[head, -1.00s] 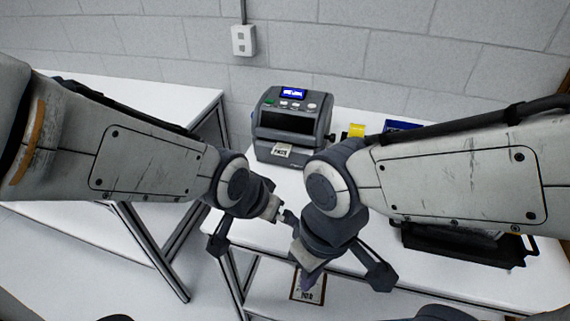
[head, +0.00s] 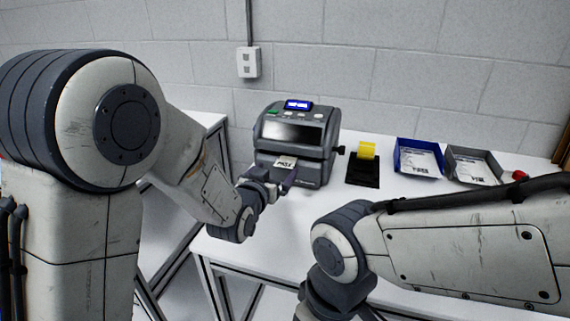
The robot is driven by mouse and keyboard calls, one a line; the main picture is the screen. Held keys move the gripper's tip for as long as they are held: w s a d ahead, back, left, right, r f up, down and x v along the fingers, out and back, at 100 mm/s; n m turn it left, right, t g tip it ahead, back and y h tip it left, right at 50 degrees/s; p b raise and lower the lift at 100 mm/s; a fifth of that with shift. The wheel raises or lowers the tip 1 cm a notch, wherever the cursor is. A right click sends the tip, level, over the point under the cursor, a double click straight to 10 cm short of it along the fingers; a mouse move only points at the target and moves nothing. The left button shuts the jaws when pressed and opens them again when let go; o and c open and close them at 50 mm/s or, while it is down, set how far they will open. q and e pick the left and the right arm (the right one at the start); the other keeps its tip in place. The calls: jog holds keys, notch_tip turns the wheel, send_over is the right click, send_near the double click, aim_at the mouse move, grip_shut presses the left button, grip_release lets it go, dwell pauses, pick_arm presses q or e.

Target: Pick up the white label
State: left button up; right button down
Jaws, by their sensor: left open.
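The white label (head: 286,162) with dark print sticks out of the front slot of the grey label printer (head: 297,133) on the white table. My left gripper (head: 286,182) is right at the printer's front, just below and in front of the label. It is open; its fingers are small and partly hidden by my wrist, so I cannot tell whether they touch the label. My right arm comes in from the right, and its gripper is below the picture's edge.
Right of the printer stand a yellow tape roll on a black holder (head: 364,170), a blue tray (head: 418,144) and a grey tray (head: 448,150), both trays holding printed labels. A small red object (head: 520,175) lies at far right. An outlet box (head: 248,62) is on the wall.

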aim_at(284, 164)
pick_arm(q)
jog(key=x, duration=0.3)
jog(key=p+x, duration=0.1)
jog(key=x, duration=0.1)
jog(key=shift+d+f, duration=0.1)
jog(key=shift+d, duration=0.2)
jog(key=c, duration=1.4)
